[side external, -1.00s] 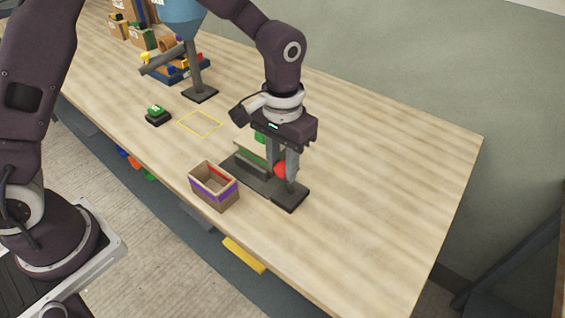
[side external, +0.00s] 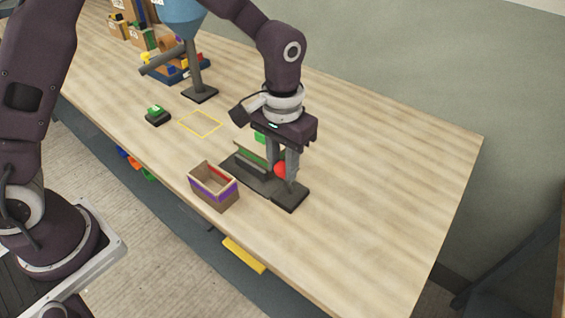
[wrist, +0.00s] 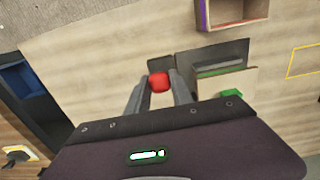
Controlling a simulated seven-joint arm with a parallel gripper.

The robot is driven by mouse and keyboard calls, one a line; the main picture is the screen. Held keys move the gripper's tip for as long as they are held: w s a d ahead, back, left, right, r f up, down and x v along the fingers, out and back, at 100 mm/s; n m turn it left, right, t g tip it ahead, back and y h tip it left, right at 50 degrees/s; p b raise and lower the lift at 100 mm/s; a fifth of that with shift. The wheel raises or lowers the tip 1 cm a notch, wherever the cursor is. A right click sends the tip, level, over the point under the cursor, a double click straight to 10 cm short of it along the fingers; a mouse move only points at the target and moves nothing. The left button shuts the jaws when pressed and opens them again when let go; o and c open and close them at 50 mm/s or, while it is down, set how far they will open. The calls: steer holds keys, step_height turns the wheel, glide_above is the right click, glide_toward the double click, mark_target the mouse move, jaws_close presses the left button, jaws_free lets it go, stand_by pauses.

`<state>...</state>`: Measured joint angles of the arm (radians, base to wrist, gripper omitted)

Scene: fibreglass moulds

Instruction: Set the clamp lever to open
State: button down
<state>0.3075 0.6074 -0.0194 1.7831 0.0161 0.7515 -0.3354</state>
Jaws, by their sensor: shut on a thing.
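The clamp fixture is a dark grey base (side external: 289,199) on the bench, with a green-edged plate (side external: 248,153) on its left part. The clamp lever's red knob (side external: 280,170) is between the fingers of my gripper (side external: 284,176). In the wrist view the red knob (wrist: 159,82) sits between the two fingertips of my gripper (wrist: 158,84), which are shut on it. The lever's arm below the knob is mostly hidden by the fingers. A green block (side external: 259,137) shows behind the plate, partly covered by my gripper.
An open cardboard box (side external: 214,187) with a purple band stands just left of the fixture. A green button on a black base (side external: 157,115), a yellow square outline (side external: 200,124) and a blue hopper on a stand (side external: 197,80) are farther back. The bench's right side is clear.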

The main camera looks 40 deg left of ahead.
steer(key=w+f+g, duration=0.1)
steer(key=w+g, duration=0.2)
steer(key=w, duration=0.6)
stand_by(0.8)
steer(key=shift+w+f, duration=0.1)
steer(key=c, duration=1.1)
jaws_free()
steer(key=shift+v, duration=3.5)
